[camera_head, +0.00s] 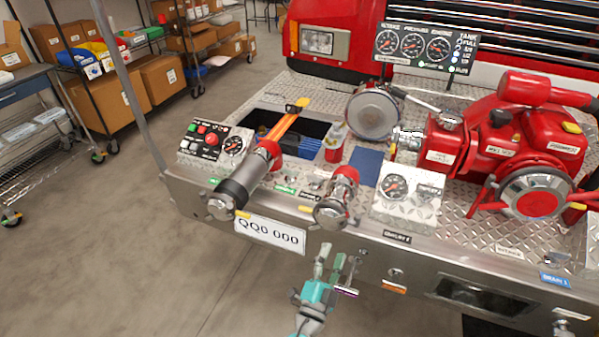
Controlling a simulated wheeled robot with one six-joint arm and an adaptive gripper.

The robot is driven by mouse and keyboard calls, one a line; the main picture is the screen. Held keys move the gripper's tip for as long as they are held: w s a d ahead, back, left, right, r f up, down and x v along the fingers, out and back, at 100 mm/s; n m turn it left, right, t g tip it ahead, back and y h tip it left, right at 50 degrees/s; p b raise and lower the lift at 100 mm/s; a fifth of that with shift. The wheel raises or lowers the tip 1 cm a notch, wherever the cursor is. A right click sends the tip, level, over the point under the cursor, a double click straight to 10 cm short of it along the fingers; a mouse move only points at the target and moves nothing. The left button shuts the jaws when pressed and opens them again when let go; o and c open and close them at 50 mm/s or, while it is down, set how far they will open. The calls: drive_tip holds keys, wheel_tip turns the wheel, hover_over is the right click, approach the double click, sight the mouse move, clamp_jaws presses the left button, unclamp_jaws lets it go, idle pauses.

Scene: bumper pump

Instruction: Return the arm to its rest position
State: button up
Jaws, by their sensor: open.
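My gripper (329,266) shows at the lower middle of the head view, with teal and grey parts and two green-grey fingers pointing up. The fingers are apart and nothing shows between them. It is in front of the steel bumper (360,265) of a red fire truck, below a capped outlet (336,200) and to the right of the white plate (270,234) reading QQ0 000. I cannot tell whether it touches the bumper face. The rest of my arm runs out of the bottom of the picture.
A red pump (500,150) sits on the bumper deck at right. A nozzle (240,185) with a yellow-orange handle, a small control panel (212,142) and a gauge panel (405,190) stand along the deck. Wheeled shelves with boxes (110,80) are at upper left. Floor (130,260) at lower left is clear.

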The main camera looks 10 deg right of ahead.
drive_tip(key=s+d+f+n+g+y, duration=0.1)
drive_tip(key=s+f+n+g+y, duration=0.1)
drive_tip(key=s+f+n+y, duration=0.6)
drive_tip(key=s+d+f+n+g+y, duration=0.1)
drive_tip(key=s+f+n+g, duration=0.15)
drive_tip(key=s+f, duration=0.65)
drive_tip(key=s+a+r+n+y, duration=0.2)
drive_tip(key=s+r+n+y, duration=0.3)
drive_tip(key=s, duration=0.9)
drive_tip(key=s+r+t, duration=0.1)
drive_tip(key=s+r, duration=0.3)
drive_tip(key=r, duration=0.3)
drive_tip(key=s+r+n+t+h, duration=0.1)
drive_tip(key=s+r, duration=0.3)
drive_tip(key=r, duration=0.4)
drive_tip(key=shift+a+h, duration=0.3)
